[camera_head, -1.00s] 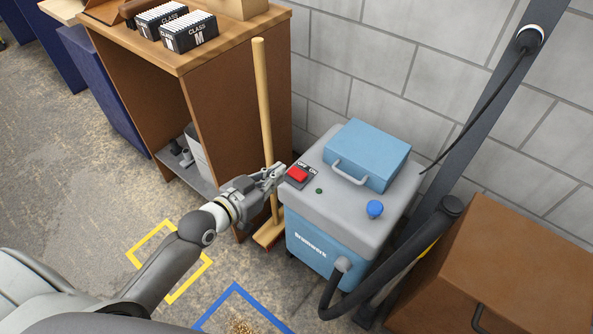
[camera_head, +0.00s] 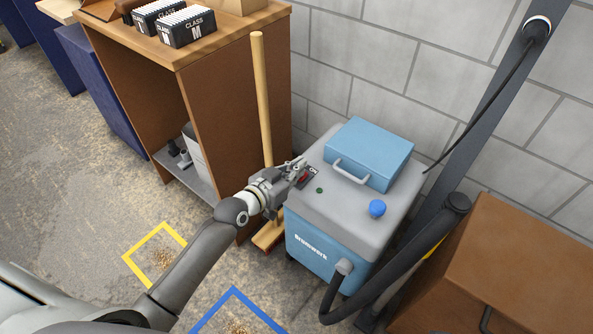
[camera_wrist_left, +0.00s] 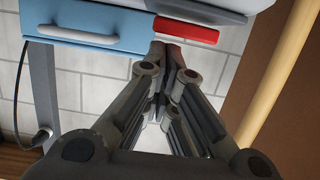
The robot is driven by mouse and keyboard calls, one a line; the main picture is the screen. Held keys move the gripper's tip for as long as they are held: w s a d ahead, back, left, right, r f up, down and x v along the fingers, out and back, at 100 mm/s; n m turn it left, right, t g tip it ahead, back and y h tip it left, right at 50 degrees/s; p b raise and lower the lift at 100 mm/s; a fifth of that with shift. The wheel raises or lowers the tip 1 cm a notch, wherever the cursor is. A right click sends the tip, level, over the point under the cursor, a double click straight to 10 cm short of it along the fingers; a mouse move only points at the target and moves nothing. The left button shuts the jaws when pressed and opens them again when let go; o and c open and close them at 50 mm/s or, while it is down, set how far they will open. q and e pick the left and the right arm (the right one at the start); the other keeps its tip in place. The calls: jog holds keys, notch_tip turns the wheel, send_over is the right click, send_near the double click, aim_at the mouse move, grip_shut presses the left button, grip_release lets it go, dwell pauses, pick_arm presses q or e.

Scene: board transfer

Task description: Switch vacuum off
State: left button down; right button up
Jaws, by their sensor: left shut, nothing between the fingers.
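The vacuum (camera_head: 318,250) is a blue and grey box standing against the wall, with a small dark lamp or button (camera_head: 320,190) and a blue knob (camera_head: 377,208) on its top. Its red switch (camera_head: 304,178) sits on a dark plate marked OFF and ON at the top's left edge. In the left wrist view the red switch (camera_wrist_left: 187,30) shows right at the fingertips. My left gripper (camera_head: 301,167) is shut and empty, its tips over the OFF side of the plate and covering much of it. I cannot tell if they touch the switch. My right gripper is out of view.
A broom (camera_head: 262,100) leans between the vacuum and a wooden cabinet (camera_head: 235,100). A blue case (camera_head: 375,150) with a handle lies on the vacuum. A black hose (camera_head: 400,262) and a brown cabinet (camera_head: 500,260) are at right. Yellow and blue frames mark the floor.

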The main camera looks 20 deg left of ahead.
pick_arm(q)
jog(key=shift+f, duration=0.2)
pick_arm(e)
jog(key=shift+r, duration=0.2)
pick_arm(q)
jog(key=shift+d+f+m, duration=0.15)
jog(key=shift+f+m, duration=0.15)
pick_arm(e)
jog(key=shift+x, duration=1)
pick_arm(q)
jog(key=shift+p, duration=0.3)
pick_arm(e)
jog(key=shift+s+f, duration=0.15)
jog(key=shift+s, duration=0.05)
pick_arm(q)
jog(key=shift+r, duration=0.15)
jog(key=r+p, duration=0.4)
jog(key=shift+s+d, duration=0.15)
jog(key=shift+d, duration=0.2)
jog(key=p+v, duration=0.1)
jog(key=v, duration=0.9)
jog(key=shift+d+p, duration=0.2)
jog(key=shift+p, duration=0.15)
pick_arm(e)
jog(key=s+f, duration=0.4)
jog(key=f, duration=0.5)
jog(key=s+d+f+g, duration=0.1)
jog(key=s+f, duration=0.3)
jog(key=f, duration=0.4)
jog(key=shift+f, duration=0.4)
